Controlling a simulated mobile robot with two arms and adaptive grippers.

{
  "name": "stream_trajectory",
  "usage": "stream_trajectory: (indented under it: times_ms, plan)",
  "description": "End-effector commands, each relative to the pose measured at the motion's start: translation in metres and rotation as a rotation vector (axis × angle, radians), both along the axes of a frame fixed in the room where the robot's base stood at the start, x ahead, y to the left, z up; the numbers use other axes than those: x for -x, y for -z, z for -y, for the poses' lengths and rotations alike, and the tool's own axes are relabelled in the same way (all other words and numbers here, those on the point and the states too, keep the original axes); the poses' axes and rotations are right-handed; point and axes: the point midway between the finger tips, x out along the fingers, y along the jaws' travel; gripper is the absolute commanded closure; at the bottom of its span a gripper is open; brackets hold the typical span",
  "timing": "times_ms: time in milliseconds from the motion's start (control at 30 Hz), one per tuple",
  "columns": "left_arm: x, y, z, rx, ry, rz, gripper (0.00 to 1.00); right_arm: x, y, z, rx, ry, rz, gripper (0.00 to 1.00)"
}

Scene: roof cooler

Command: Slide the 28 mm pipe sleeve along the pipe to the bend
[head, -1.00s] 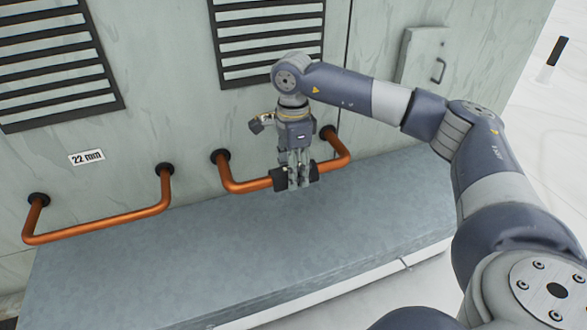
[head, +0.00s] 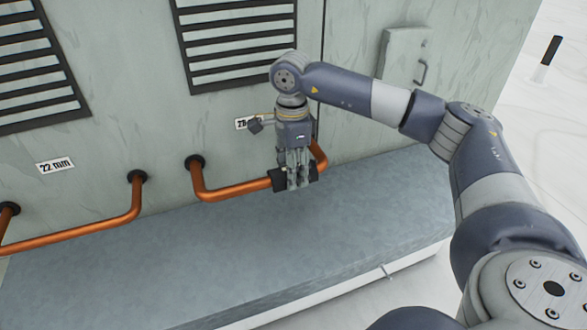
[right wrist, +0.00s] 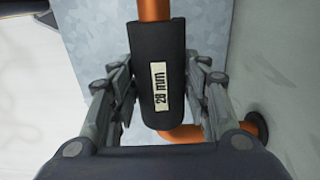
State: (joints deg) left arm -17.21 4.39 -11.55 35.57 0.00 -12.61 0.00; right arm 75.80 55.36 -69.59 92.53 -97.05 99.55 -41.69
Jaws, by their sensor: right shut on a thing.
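The black pipe sleeve (head: 277,180) is around the front run of the right-hand copper pipe (head: 232,191). Its pale "28 mm" label faces the camera in the right wrist view (right wrist: 158,88). My right gripper (head: 298,183) is shut on the sleeve, with a finger on each side of it. The sleeve sits near the pipe's right-hand bend (head: 321,158). In the right wrist view that bend (right wrist: 172,131) shows just past the sleeve's lower end; whether they touch is hidden. My left gripper is not in view.
A second copper pipe (head: 85,236) with a "22 mm" plate (head: 55,166) is on the left. A partly hidden plate (head: 241,124) is above the right-hand pipe. Both pipes enter the pale cabinet wall above a grey ledge (head: 180,265). Slatted vents (head: 238,45) are higher up.

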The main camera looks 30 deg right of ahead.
Motion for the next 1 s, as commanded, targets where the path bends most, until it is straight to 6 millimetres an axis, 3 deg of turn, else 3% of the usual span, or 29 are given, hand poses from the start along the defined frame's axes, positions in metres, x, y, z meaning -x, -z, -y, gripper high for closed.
stream_trajectory:
  times_ms: [33, 133, 567, 1000]
  plan:
    - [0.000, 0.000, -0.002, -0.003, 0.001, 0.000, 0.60, 0.000, 0.000, 0.000, 0.000, 0.000, -0.001, 0.54]
    - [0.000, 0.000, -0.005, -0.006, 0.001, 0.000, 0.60, 0.000, 0.000, 0.000, 0.000, 0.000, -0.001, 0.33]
    - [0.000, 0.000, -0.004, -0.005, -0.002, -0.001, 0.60, -0.001, -0.006, -0.001, -0.001, 0.000, 0.002, 0.33]
    - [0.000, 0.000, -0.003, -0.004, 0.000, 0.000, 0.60, -0.002, -0.091, 0.000, -0.002, -0.001, 0.004, 0.33]
